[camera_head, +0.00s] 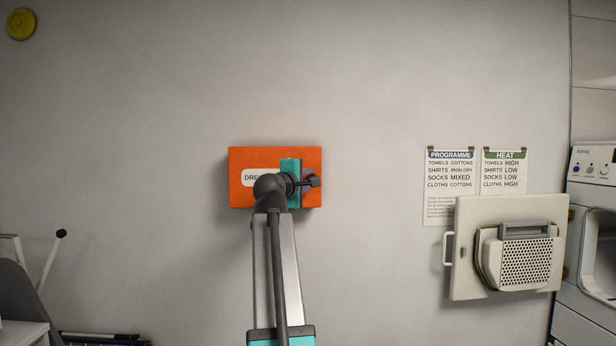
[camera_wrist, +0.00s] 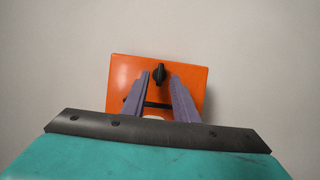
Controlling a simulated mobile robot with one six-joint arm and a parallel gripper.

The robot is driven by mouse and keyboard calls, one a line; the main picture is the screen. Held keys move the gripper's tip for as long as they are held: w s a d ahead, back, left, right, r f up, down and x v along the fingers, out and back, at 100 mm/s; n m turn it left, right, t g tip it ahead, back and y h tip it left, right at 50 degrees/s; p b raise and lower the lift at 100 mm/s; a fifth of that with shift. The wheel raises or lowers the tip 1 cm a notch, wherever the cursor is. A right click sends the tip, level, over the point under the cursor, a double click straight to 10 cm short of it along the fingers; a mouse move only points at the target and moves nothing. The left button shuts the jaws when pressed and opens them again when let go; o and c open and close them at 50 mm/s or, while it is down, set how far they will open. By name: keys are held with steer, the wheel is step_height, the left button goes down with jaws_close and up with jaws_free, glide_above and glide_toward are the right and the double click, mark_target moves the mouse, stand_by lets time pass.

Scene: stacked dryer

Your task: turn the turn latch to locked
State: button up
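The turn latch (camera_wrist: 160,73) is a small black knob on the face of an orange box (camera_wrist: 190,72). In the wrist view its grip looks roughly upright. My gripper (camera_wrist: 160,76) is open. Its two purple-grey fingers are spread, and the latch shows in the gap at their tips. I cannot tell whether a finger touches it. In the head view the orange box (camera_head: 255,156) hangs on the wall, its label partly covered by my arm. My gripper (camera_head: 311,181) is in front of the box's right part, and I cannot make out the latch there.
A cream panel with a handle and a vent (camera_head: 460,285) stands at the right, beside a white machine (camera_head: 590,170). Two paper charts (camera_head: 452,178) hang on the wall above it. A yellow round thing (camera_head: 21,24) is at top left. The wall around the box is bare.

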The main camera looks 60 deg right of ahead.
steer(key=shift+p+x, duration=0.3)
steer(key=shift+x, duration=1.05)
